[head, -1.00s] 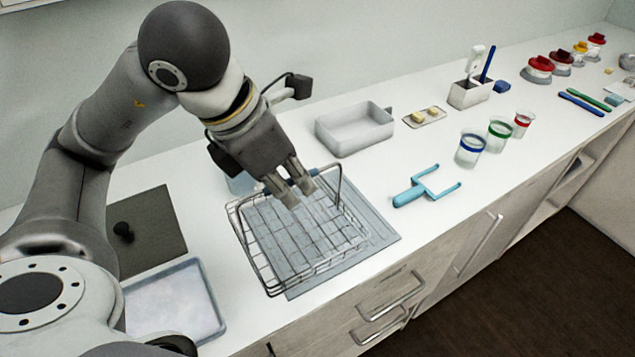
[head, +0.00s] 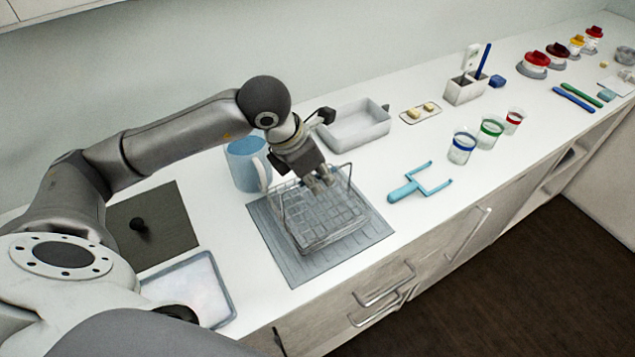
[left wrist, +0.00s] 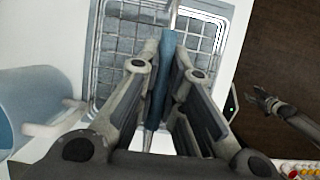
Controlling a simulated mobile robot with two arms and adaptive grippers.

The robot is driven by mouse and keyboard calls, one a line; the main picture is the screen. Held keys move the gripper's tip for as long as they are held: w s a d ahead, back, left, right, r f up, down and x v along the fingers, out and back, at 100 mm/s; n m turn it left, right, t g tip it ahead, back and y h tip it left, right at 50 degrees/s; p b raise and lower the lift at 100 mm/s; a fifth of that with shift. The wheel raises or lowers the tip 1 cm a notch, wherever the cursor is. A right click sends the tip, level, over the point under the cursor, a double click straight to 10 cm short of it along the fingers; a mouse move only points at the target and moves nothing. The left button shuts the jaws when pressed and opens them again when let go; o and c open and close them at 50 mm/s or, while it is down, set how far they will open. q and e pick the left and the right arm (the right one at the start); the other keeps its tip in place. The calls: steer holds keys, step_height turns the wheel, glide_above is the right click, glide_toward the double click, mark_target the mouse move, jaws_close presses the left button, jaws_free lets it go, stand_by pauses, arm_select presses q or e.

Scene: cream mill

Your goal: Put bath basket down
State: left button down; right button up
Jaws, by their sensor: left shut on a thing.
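The bath basket (head: 335,236) is a wire-mesh basket with an upright carrying handle. It is over the grey-blue mat (head: 277,262), within the mat's outline and level. I cannot tell whether its bottom touches the mat. My left gripper (head: 320,185) is shut on the basket's handle from above. In the left wrist view, the fingers (left wrist: 165,80) close around the blue grip of the handle, with the wire mesh (left wrist: 133,45) below. A dark jointed part, probably my right gripper (left wrist: 262,98), shows over the floor at the right of that view; its jaws are unclear.
A blue mug (head: 246,165) stands close behind the basket's left side. A grey-white tub (head: 355,128) is behind it, and a blue fork-like tool (head: 405,190) lies to the right. A shallow tray (head: 190,290) and dark mat (head: 165,235) lie left. The counter's front edge is near.

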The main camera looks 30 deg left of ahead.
mark_target(318, 209)
arm_select(q)
step_height(318, 209, down, 2)
steer(key=shift+p, duration=0.6)
steer(key=shift+f, duration=0.45)
steer(key=shift+f, duration=0.1)
steer(key=c, duration=2)
jaws_free()
steer(key=o, duration=0.4)
steer(key=shift+o, duration=0.2)
